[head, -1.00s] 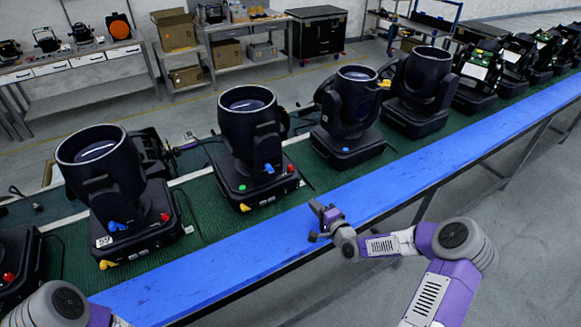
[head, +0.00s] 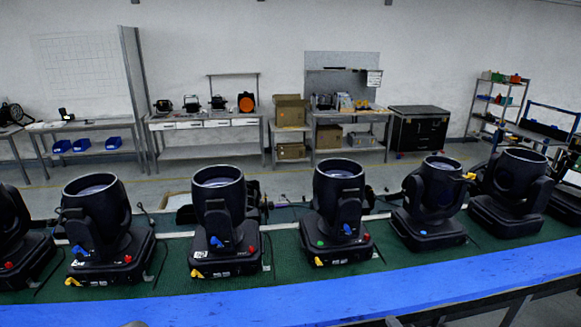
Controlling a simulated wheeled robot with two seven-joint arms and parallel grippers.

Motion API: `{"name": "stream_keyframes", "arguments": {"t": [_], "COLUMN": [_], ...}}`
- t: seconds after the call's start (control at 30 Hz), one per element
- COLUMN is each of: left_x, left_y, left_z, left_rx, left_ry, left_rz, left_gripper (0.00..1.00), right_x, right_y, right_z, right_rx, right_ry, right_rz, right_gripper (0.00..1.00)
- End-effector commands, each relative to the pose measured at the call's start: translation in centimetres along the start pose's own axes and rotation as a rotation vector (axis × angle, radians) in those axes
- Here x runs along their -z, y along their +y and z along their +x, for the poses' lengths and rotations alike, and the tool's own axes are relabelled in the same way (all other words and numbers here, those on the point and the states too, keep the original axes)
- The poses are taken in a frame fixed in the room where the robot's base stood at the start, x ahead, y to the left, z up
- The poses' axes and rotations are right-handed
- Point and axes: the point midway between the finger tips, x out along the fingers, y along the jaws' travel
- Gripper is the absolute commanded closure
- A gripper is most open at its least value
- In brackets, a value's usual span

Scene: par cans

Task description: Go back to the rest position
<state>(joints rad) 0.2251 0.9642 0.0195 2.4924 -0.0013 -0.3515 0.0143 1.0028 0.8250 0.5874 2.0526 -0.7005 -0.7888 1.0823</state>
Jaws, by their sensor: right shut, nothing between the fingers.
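Only a small dark tip of my right gripper (head: 392,322) shows at the bottom edge, in front of the blue strip. It is shut and empty, and the rest of it is cut off by the frame. My left gripper is not in view. Several black par cans stand upright in a row on the green belt, among them one at the left (head: 97,235), one near the middle (head: 220,225), one right of the middle (head: 341,215) and one further right (head: 432,205). My right gripper is apart from them, on the near side.
The blue strip (head: 250,300) runs along the near edge of the green belt (head: 285,262). Behind it are a workbench (head: 205,123), cardboard boxes (head: 291,111), a black case (head: 419,128) and a shelf rack (head: 496,103). The floor between is clear.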

Motion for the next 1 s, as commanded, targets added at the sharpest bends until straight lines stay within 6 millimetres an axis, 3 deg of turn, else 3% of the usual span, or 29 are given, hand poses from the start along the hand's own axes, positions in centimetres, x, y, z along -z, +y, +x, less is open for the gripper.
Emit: {"name": "stream_keyframes", "arguments": {"t": [0.27,0.47,0.6,0.7,0.83,1.0], "left_x": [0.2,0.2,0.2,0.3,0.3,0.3], "left_y": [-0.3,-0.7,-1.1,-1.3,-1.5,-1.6], "left_z": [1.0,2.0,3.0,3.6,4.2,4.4], "left_rx": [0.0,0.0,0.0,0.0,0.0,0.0], "left_ry": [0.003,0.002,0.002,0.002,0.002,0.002], "left_rz": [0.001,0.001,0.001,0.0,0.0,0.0], "left_gripper": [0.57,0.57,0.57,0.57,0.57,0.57], "right_x": [-7.4,-14.7,-20.8,-23.7,-25.4,-25.9], "right_y": [6.6,13.4,19.9,23.5,26.3,27.5], "right_z": [-0.1,-2.7,-7.8,-12.3,-17.3,-20.2], "right_rx": [-0.199,-0.404,-0.606,-0.731,-0.845,-0.904], "right_ry": [-0.136,-0.314,-0.533,-0.694,-0.858,-0.953], "right_rz": [-0.11,-0.256,-0.429,-0.552,-0.668,-0.734], "right_gripper": [1.0,1.0,1.0,1.0,1.0,1.0]}}
